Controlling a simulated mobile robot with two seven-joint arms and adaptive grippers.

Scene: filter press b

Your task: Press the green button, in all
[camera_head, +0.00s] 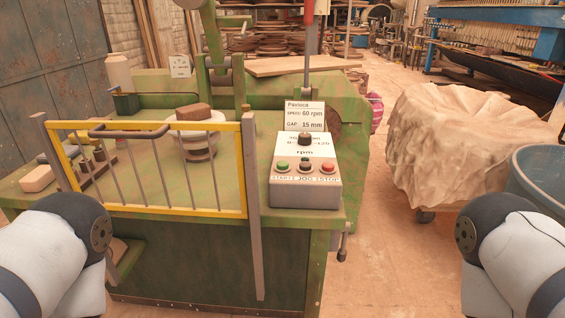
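The green button (282,165) is the left one in a row on the sloped face of a grey control box (305,194). A label strip below the row reads START, JOG and STOP, with START under the green button. A dark button (305,165) is in the middle and a red button (328,167) on the right. A dark knob (305,139) sits above them on the rpm panel. My arms show at the lower left and lower right, apart from the box. Neither gripper is in view.
The box stands on the right of a green machine bench (345,190). A yellow-framed barred guard (150,208) is left of it, with a grey post (252,205) close by. A cloth-covered cart (450,140) and blue tub (540,180) stand right. Floor between is clear.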

